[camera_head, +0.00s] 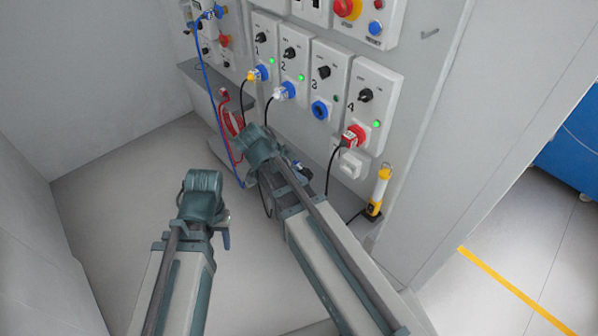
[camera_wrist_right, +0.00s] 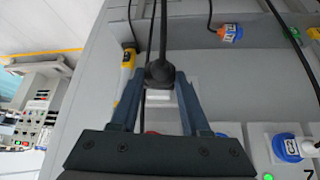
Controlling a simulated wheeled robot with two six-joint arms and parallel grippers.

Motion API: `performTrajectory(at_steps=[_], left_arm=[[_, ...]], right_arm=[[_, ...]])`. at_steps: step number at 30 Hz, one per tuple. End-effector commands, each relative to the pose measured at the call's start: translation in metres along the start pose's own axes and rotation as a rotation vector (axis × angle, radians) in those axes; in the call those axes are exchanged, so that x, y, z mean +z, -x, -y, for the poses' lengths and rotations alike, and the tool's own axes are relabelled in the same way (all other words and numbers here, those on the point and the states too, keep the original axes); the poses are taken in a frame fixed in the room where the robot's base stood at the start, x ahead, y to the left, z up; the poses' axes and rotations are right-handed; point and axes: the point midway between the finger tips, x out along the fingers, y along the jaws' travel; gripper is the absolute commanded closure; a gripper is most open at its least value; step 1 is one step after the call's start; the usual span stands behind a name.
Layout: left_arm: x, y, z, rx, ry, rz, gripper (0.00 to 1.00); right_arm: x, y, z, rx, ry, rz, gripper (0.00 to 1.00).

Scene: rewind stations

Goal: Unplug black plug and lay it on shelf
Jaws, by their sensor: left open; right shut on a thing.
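The black plug (camera_wrist_right: 160,72) is gripped between the two fingers of my right gripper (camera_wrist_right: 158,88) in the right wrist view, and its black cable runs toward the top of the picture. A white block (camera_wrist_right: 158,96) shows just behind the plug; I cannot tell whether the plug touches it or is seated in anything. In the head view my right gripper (camera_head: 301,171) is mostly hidden by its own arm, in front of the panel's lower part, and the plug is not clear there. My left gripper (camera_head: 227,240) is open, mostly hidden behind its wrist, away from the panel.
Numbered stations hold a yellow plug (camera_head: 254,75), a white plug (camera_head: 282,93) and a red plug (camera_head: 352,138); station 3 shows a blue socket (camera_head: 320,110). A yellow lamp (camera_head: 379,190) stands right of my right arm. A grey shelf (camera_head: 190,68) is at back left. Cables hang nearby.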

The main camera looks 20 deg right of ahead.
Motion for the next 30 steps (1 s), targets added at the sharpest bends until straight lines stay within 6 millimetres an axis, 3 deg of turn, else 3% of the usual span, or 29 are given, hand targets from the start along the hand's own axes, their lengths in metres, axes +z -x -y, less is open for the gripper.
performTrajectory(at_steps=[16, 30], left_arm=[[0.0, 0.0, 0.0, 0.0, 0.0, 0.0, 0.5], [0.0, 0.002, 0.0, 0.0, 0.0, 0.0, 0.5]], right_arm=[[0.004, 0.003, -0.001, 0.0, 0.0, 0.0, 1.0], [0.026, 0.019, -0.006, -0.001, 0.001, 0.0, 1.0]])
